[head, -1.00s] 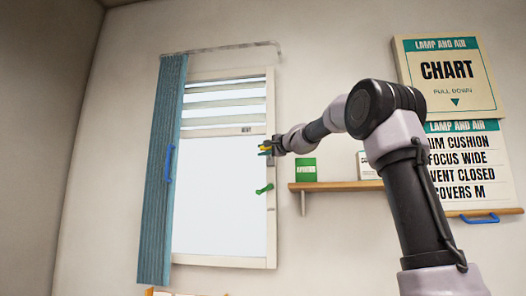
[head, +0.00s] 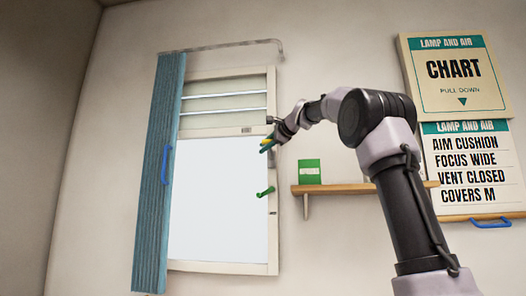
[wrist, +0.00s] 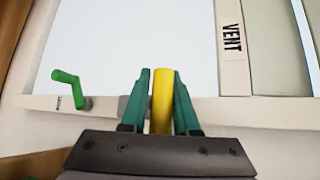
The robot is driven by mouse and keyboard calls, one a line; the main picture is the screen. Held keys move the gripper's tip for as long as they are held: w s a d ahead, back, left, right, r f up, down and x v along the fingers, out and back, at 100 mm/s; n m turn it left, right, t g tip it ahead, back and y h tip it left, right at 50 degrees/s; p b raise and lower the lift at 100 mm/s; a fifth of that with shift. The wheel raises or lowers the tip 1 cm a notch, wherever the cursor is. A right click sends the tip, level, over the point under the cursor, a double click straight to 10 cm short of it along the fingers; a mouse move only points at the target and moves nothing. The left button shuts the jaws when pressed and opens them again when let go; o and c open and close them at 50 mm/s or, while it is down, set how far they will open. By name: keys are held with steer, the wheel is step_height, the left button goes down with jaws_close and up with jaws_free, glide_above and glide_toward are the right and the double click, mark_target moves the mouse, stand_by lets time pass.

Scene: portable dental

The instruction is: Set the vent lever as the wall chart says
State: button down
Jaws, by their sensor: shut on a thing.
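The wall chart (head: 468,200) is pulled down at the right in the head view and reads "VENT CLOSED" on its third line. The vent (head: 222,104) is the slatted upper part of the window; its slats are mostly turned shut, with thin bright gaps between them. The yellow vent lever (wrist: 162,98) stands between the green fingers of my gripper (wrist: 161,85) in the wrist view. My gripper (head: 267,146) is shut on it at the window's right frame. Its base is hidden. A "VENT" label (wrist: 232,38) shows on the frame.
A green crank handle (head: 265,192) sits lower on the same frame. A blue curtain (head: 157,180) hangs at the left. A wall shelf (head: 340,188) with a green box (head: 310,171) lies right of the window, close to my arm.

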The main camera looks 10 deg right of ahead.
steer(key=shift+w+d+r+m+g, duration=0.25)
steer(key=shift+w+r+m+g, duration=0.3)
steer(key=shift+g, duration=0.35)
steer(key=shift+s, duration=0.15)
steer(key=c, duration=0.7)
jaws_free()
steer(key=shift+c, duration=0.2)
steer(key=shift+f, duration=0.1)
steer(key=v, duration=1)
steer(key=shift+s+d, duration=0.2)
steer(key=shift+s, duration=0.05)
